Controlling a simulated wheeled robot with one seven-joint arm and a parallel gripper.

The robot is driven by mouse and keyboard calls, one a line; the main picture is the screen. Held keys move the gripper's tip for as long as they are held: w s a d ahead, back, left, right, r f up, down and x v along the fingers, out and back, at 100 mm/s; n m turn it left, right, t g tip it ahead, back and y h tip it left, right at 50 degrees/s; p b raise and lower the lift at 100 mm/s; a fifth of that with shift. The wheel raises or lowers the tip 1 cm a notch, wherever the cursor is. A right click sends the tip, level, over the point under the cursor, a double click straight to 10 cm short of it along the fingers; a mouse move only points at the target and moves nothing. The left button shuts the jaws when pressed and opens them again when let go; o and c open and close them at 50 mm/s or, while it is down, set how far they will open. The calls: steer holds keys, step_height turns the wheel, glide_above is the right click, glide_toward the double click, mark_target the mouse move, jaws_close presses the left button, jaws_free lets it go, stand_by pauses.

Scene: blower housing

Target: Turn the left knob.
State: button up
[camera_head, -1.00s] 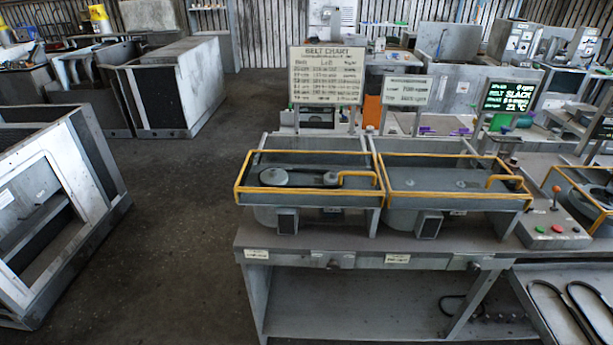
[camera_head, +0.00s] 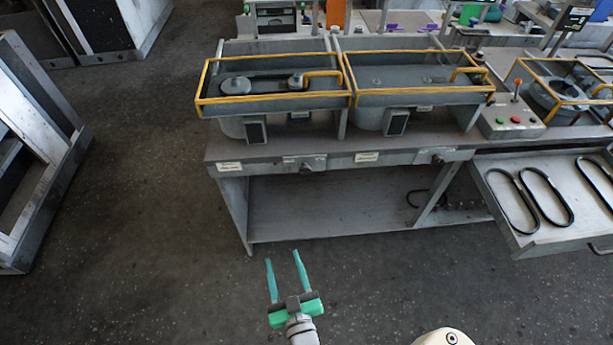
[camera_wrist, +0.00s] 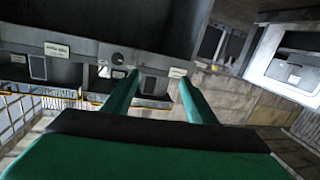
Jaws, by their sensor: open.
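The left knob (camera_head: 305,168) is a small dark knob on the front edge of the grey bench (camera_head: 262,150), between two white labels. A second knob (camera_head: 437,158) is further right on that edge. My gripper (camera_head: 283,258) has teal fingers, spread apart and empty. It shows in front of the bench, lower in the picture than the left knob and apart from it. The wrist view looks upside down. There a dark round knob (camera_wrist: 118,58), apparently the left one, shows just beyond and left of my fingertips (camera_wrist: 158,77). Its exact turn angle is too small to tell.
Yellow guard rails (camera_head: 275,97) frame two belt units on the bench top. An open drawer (camera_head: 510,215) with black belts juts out at the right. A grey cabinet (camera_head: 40,130) stands at the left. The floor (camera_head: 150,240) between is clear.

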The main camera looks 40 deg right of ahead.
mark_target(306, 173)
steer(key=w+d+r+h, duration=0.1)
steer(key=w+d, duration=0.5)
steer(key=d, duration=0.1)
steer(key=w+d+r+m+h, duration=0.1)
steer(key=w+d, duration=0.5)
steer(key=d, duration=0.1)
steer(key=w+d+r+h, duration=0.1)
steer(key=w+d, duration=0.5)
steer(key=d, duration=0.1)
steer(key=shift+w+d+r+m, duration=0.1)
steer(key=shift+w+m, duration=0.25)
steer(key=shift+m, duration=0.05)
steer(key=c, duration=1.1)
steer(key=shift+o, duration=0.2)
steer(key=shift+m+g+h, duration=0.3)
steer(key=shift+m, duration=0.1)
steer(key=m, duration=0.3)
steer(key=shift+m, duration=1.9)
